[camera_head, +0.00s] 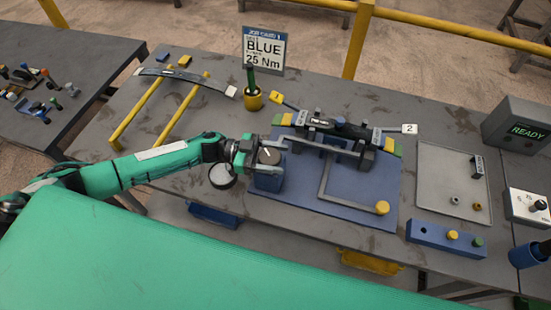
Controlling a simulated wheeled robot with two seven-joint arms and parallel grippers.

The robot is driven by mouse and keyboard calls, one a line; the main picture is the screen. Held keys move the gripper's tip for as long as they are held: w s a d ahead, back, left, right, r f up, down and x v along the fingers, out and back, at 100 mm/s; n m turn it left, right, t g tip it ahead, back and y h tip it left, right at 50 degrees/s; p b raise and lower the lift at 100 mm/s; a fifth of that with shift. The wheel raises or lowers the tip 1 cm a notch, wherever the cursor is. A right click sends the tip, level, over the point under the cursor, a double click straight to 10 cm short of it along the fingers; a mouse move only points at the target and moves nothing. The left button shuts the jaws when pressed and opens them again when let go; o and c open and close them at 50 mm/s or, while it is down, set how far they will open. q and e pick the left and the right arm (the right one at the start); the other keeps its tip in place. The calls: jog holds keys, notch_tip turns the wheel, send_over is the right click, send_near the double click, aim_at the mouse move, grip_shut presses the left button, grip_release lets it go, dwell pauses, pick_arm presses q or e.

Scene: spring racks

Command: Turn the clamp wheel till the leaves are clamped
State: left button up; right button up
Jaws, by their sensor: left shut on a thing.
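The clamp wheel (269,155) is a dark disc with a pale mark, on top of a blue block (267,180) at the left of the blue fixture plate (318,199). My left gripper (257,152) is shut on the clamp wheel from its left side; its fingertips are small and partly hidden. The leaves (340,129) are a dark stack lying across the fixture, with green and yellow end pieces. Whether the leaves are pressed tight cannot be told. My right gripper is not in view.
A grey tray (436,196) with small parts and a box reading READY (519,126) stand at the right. A curved leaf (186,76) rests on yellow rails. A black-and-white round object (222,176) lies beside my gripper.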

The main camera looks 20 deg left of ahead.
pick_arm(q)
jog(key=m+g+b, duration=0.2)
jog(key=g, duration=0.1)
jog(key=m+g+y+b, duration=0.1)
jog(key=m+g+b, duration=0.1)
jog(key=g+b, duration=0.1)
jog(key=m+g+y+b, duration=0.1)
jog(key=m+g+b, duration=0.1)
jog(key=g+b, duration=0.1)
jog(key=shift+s+a+f+m+g, duration=0.1)
jog(key=shift+s+f+m+g, duration=0.1)
jog(key=shift+s+m+g, duration=0.35)
jog(key=shift+a+r+m+g+y+b, duration=0.1)
jog(key=shift+r+m+g+y+b, duration=0.1)
jog(key=shift+m+g+y+b, duration=1.15)
jog(key=shift+n+h, duration=0.25)
jog(key=shift+n, duration=0.15)
jog(key=o, duration=1)
jog(key=shift+c, duration=0.2)
jog(key=shift+w+a, duration=0.1)
